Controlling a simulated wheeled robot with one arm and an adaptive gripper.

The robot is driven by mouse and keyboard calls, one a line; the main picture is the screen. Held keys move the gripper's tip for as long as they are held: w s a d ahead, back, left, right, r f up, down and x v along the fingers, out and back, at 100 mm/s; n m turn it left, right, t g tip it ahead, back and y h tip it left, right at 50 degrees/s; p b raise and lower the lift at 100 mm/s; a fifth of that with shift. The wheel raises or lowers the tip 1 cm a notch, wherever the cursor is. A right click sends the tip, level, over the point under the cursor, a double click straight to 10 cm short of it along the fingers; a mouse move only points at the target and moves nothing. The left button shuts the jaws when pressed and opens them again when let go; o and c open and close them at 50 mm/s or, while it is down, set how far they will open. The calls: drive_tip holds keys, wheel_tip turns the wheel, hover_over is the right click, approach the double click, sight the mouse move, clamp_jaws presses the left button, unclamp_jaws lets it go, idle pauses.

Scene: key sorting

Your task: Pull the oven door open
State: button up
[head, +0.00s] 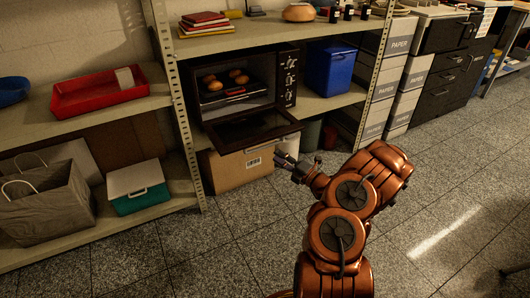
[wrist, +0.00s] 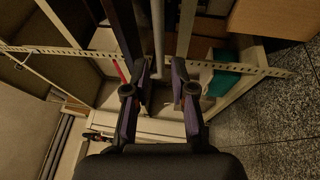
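The black oven (head: 288,78) stands on the middle shelf board in the head view. Its door (head: 250,128) is swung down and open, lying out in front of the oven at about flat. Round buns (head: 238,77) sit on a tray inside. My gripper (head: 286,161) is just below and to the right of the door's front edge. In the wrist view my gripper (wrist: 160,82) has its two fingers apart. A dark panel with a pale bar runs down toward the fingers there; I cannot tell whether they touch it.
A slotted shelf post (head: 178,95) is left of the oven, and a blue bin (head: 329,68) is to the right. The tiled floor (head: 240,245) in front is clear.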

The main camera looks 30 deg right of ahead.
sight(265, 146)
drive_tip(key=shift+b+x, duration=1.4)
drive_tip(key=shift+x, duration=2.45)
drive_tip(key=shift+c, duration=0.2)
clamp_jaws()
drive_tip(key=shift+d, duration=0.1)
